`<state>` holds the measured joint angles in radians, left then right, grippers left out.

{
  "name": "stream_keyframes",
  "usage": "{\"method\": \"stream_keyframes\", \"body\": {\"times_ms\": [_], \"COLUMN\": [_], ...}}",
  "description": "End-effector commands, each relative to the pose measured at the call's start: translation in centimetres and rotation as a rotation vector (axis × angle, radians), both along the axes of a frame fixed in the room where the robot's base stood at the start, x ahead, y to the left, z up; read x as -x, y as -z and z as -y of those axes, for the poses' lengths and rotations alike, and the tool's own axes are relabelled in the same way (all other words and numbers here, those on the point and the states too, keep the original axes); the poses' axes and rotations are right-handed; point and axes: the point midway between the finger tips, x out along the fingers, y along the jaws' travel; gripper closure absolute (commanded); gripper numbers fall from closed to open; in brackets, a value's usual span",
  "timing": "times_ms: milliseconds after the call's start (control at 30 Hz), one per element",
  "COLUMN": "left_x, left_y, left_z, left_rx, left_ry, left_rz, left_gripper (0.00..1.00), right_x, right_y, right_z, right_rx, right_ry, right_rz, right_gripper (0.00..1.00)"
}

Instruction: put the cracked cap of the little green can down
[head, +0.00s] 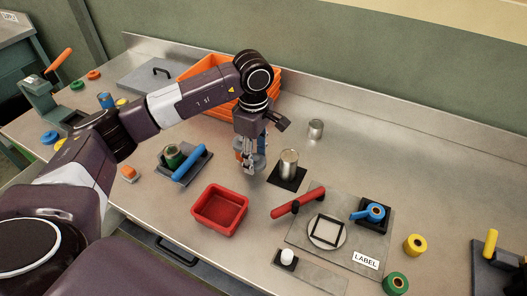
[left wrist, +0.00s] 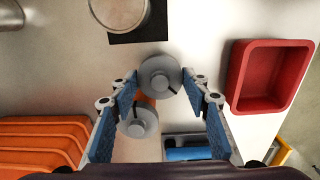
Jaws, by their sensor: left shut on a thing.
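My left gripper (head: 251,166) is low over the bench, between the red bin and the silver can on a black pad. In the left wrist view its blue-padded fingers (left wrist: 161,82) are shut on a grey round cap (left wrist: 160,74) with a central knob and a dark crack-like line. A second grey knobbed disc (left wrist: 138,120) with a dark line shows lower between the fingers; I cannot tell what it rests on. The little green can (head: 173,155) sits in a dark holder beside a blue handle (head: 189,164), left of the gripper. My right gripper is not in view.
The red bin (head: 205,221) stands in front of the gripper, orange crates (head: 264,82) behind it. The silver can (head: 289,160) is close on the right. A label plate (head: 297,238) with a red-handled tool lies farther right.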

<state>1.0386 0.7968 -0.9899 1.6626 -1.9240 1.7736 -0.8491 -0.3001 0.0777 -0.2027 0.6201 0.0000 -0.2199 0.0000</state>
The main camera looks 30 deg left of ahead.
Motion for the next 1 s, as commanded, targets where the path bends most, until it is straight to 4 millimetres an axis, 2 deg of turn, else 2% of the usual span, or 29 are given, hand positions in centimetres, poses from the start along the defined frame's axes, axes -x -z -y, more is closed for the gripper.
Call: {"method": "stream_keyframes", "body": {"times_ms": [133, 367, 600, 800, 1000], "left_x": [0.1, -1.4, -4.1, -4.0, -4.1], "left_y": [2.5, 2.2, 2.1, 3.5, 3.6], "left_z": [0.0, 0.1, 0.1, 0.0, 0.0], "left_rx": [0.001, 0.001, 0.001, 0.001, 0.001], "left_ry": [-0.001, -0.001, -0.002, 0.001, 0.0], "left_rz": [-0.003, 0.001, 0.0, 0.0, 0.001], "left_gripper": [0.67, 0.67, 0.67, 0.67, 0.67], "right_x": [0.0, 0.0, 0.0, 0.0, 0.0], "right_y": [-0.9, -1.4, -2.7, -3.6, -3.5], "right_z": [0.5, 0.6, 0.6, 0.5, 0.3], "right_rx": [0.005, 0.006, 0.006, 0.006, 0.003], "right_ry": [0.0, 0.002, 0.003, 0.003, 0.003], "right_rz": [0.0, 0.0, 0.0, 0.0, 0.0], "right_gripper": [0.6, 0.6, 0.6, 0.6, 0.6]}}
